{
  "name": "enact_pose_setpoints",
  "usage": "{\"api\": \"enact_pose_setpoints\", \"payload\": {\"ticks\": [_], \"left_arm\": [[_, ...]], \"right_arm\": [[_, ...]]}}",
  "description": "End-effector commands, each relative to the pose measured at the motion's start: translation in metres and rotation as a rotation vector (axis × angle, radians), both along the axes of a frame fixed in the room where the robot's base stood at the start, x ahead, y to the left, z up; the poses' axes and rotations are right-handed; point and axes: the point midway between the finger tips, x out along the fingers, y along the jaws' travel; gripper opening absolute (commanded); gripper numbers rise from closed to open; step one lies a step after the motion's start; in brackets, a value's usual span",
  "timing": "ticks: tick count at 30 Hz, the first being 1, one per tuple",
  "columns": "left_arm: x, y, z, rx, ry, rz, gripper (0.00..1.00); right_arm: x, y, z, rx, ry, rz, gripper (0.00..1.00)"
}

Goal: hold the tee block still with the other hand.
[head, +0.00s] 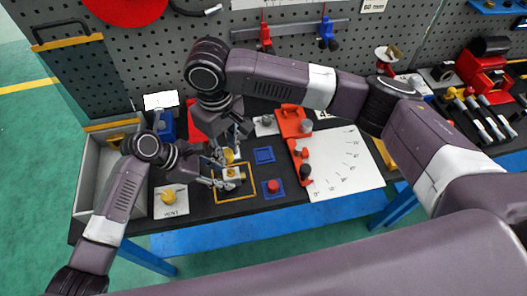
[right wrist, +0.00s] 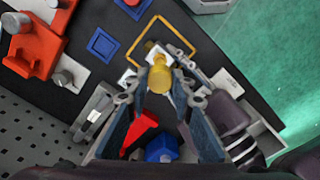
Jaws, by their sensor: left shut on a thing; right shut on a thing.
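The tee block (head: 234,173), small and pale with a brass-yellow part, is at the yellow square outline (head: 252,186) on the black bench. My left gripper (head: 222,178) is shut on it from the left, low over the bench. A brass-yellow fitting (right wrist: 160,77) is between the fingertips of my right gripper (right wrist: 157,82), which is shut on it. In the head view this fitting (head: 229,155) shows just above the tee block. Fingers hide much of the block, and I cannot tell whether the fitting touches it.
A blue square (head: 264,155) and a red knob on a blue base (head: 273,186) are right of the outline. An orange fixture (head: 293,122) and white marked sheet (head: 345,165) lie farther right. A yellow knob on a white card (head: 168,196) and a grey bin (head: 90,185) are left.

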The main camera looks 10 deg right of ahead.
Motion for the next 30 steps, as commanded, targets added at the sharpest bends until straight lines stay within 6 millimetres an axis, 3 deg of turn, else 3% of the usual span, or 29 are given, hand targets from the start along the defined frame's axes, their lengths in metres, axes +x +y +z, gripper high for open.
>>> {"api": "enact_pose_setpoints", "payload": {"ticks": [17,30], "left_arm": [[0.001,0.0,0.0,0.0,-0.001,0.001,0.0],[0.001,0.0,0.001,0.0,-0.001,0.001,0.0]], "right_arm": [[0.0,0.0,-0.001,0.0,0.0,0.0,0.0],[0.0,0.0,-0.03,0.001,0.002,0.0,0.0]]}}
